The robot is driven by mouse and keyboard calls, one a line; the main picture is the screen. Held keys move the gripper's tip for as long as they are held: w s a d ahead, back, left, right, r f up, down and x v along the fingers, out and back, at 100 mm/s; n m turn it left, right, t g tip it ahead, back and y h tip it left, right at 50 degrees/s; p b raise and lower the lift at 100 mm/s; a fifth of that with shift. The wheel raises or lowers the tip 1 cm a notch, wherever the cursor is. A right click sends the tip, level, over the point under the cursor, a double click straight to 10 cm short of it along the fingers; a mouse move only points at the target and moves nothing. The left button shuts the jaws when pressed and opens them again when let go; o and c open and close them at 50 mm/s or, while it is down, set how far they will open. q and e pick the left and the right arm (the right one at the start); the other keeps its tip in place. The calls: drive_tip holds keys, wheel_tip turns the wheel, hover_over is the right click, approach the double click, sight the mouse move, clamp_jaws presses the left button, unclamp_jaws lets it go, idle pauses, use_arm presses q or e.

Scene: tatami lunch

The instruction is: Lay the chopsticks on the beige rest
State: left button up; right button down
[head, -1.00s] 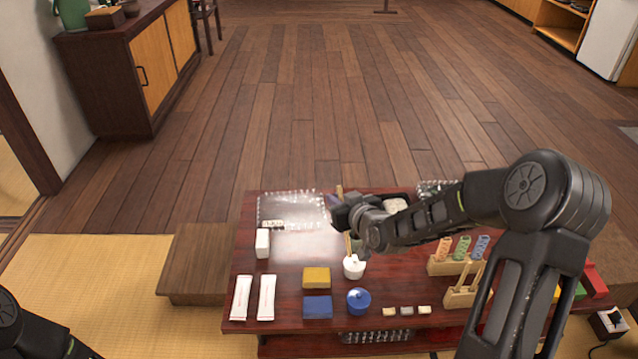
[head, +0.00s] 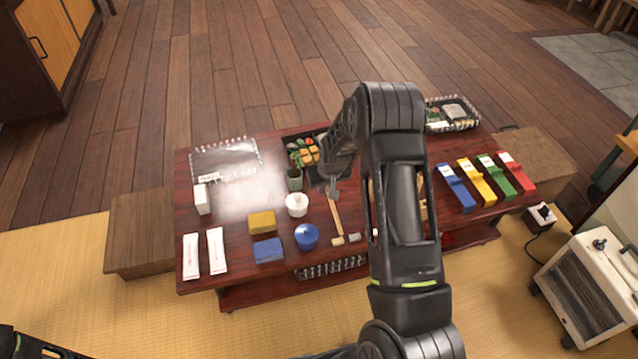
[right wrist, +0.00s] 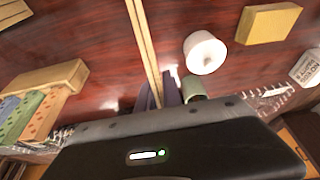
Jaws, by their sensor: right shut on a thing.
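My right gripper (head: 333,190) is shut on a pair of tan chopsticks (head: 337,216). In the right wrist view its dark fingers (right wrist: 160,95) close on the chopsticks (right wrist: 144,40), which run up and out of the top edge. In the head view the near ends of the chopsticks lie close to a small beige rest (head: 338,241); I cannot tell whether they touch it. A greyer rest (head: 354,237) sits just right of it.
Wrapped packets (head: 190,257) lie near the table's left edge.

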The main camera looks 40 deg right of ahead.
sight(322, 205)
use_arm(q)
drive_tip(key=shift+f, duration=0.1)
use_arm(e)
drive_tip(key=shift+f, duration=0.2)
